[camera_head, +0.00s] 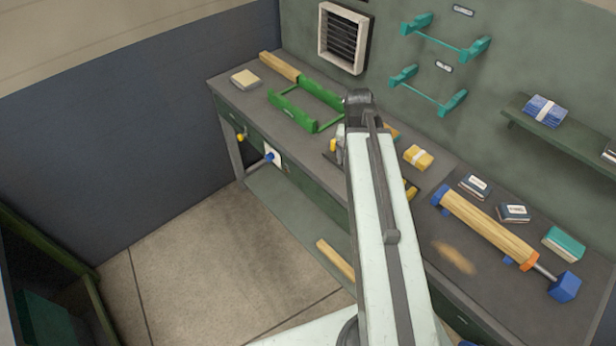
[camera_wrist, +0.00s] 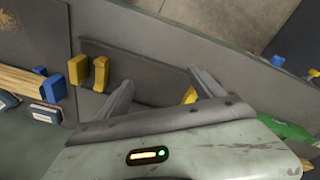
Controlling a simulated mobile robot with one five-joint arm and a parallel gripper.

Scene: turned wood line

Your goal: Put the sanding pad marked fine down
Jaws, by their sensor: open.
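Two small dark pads with white labels lie on the bench to the right in the head view, one farther back (camera_head: 475,185) and one nearer (camera_head: 514,212). Their print is too small to read, so I cannot tell which, if either, is the sanding pad marked fine. Both also show at the left edge of the wrist view, one (camera_wrist: 8,99) beside the other (camera_wrist: 46,113). My gripper (camera_wrist: 163,90) is open, with nothing visible between its fingers. It is over a dark grey piece with yellow end blocks (camera_wrist: 101,73). In the head view my arm mostly hides the gripper.
A wood spindle between blue blocks (camera_head: 488,223) lies on the bench (camera_head: 465,305) at the right, with a teal pad (camera_head: 563,243) behind it. A yellow banded bundle (camera_head: 418,157) and a green frame (camera_head: 297,116) are farther back. A shelf (camera_head: 560,138) juts from the wall.

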